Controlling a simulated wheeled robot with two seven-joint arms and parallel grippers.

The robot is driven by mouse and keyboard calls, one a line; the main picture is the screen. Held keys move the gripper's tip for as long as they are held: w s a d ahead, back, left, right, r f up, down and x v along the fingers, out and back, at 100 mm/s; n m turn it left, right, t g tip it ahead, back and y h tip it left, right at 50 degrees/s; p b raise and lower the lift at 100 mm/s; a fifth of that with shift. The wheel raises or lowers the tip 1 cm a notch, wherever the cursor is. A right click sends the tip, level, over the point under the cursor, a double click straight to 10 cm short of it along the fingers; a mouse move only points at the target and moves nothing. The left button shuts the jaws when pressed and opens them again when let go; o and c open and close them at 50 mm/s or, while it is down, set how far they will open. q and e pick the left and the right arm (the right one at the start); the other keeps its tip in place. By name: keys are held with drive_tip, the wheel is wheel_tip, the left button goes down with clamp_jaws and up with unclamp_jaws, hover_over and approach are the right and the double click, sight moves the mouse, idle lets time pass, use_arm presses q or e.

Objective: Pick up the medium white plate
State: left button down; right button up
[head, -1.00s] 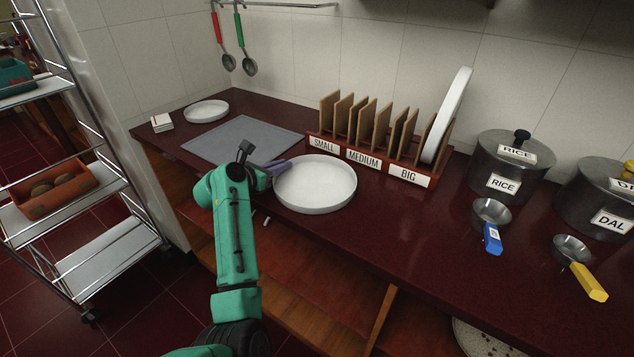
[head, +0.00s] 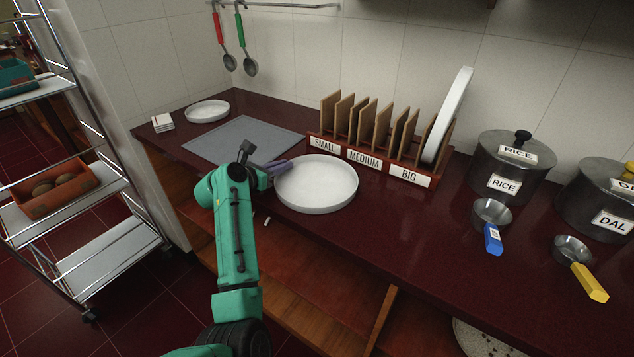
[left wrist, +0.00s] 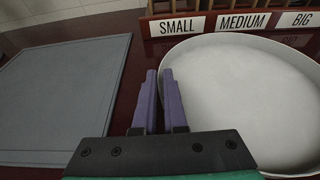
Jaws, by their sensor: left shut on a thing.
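The medium white plate (head: 322,180) is round with a low raised rim and sits on the dark red counter, near its front edge. In the left wrist view the plate (left wrist: 245,95) fills the right side. My left gripper (head: 284,165) is at the plate's left rim, with its purple fingers close together. In the left wrist view the gripper (left wrist: 160,78) is shut on the rim. I cannot see a clear gap between the plate and the counter. My right gripper is not in view.
A wooden rack (head: 400,172) labelled SMALL, MEDIUM and BIG stands behind the plate, with a large white plate (head: 452,115) in its big section. A grey mat (head: 235,139) and a smaller white plate (head: 207,111) lie left. Pots and scoops stand right.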

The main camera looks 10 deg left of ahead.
use_arm(q)
drive_tip(key=shift+s+d+f, duration=0.1)
drive_tip(key=shift+f, duration=0.35)
wheel_tip(320, 180, up, 20)
drive_tip(key=p, duration=0.1)
drive_tip(key=shift+r+p, duration=0.25)
drive_tip(key=shift+p, duration=0.05)
drive_tip(key=shift+w, duration=0.2)
